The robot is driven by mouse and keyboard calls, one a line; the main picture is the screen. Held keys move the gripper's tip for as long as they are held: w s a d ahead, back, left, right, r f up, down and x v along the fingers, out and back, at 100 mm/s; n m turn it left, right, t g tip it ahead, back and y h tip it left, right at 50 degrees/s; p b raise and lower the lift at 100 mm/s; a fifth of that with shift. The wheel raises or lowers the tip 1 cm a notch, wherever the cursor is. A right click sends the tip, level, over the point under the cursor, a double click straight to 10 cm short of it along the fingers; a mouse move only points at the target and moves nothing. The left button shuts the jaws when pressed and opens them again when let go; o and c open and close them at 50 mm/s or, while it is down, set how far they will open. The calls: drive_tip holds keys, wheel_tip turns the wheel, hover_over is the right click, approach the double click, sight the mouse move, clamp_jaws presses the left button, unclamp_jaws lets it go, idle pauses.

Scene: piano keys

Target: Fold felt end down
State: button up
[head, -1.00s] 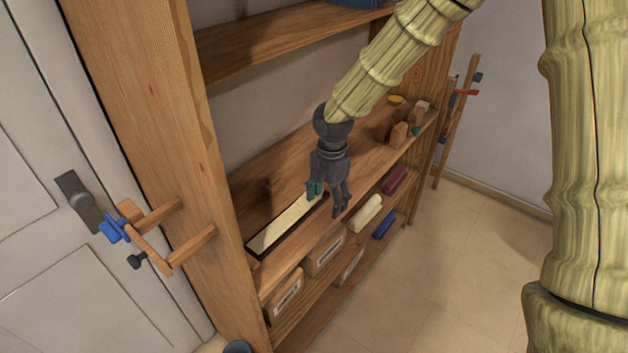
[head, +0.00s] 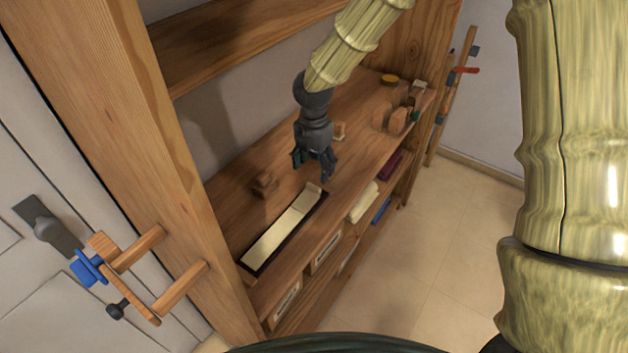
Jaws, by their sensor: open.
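A long pale strip (head: 280,232) lies in a dark, narrow tray or frame (head: 252,265) on the wooden shelf. A small pale piece (head: 311,192) at the strip's far end appears to stand up a little; I cannot tell whether it is the felt end. My gripper (head: 312,170) hangs just above and beyond that far end, fingers apart and pointing down. Nothing shows between the fingers. I cannot tell the exact gap between the fingertips and the strip.
A wooden post (head: 150,150) rises at the near left.

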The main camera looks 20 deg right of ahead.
sight(314, 186)
wheel_tip(314, 186, down, 7)
drive_tip(key=shift+w+f+p, duration=0.15)
drive_tip(key=shift+f+p, duration=0.05)
drive_tip(key=shift+p, duration=0.55)
drive_tip(key=shift+c, duration=0.2)
drive_tip(key=c, duration=1.4)
drive_tip(key=shift+d, duration=0.1)
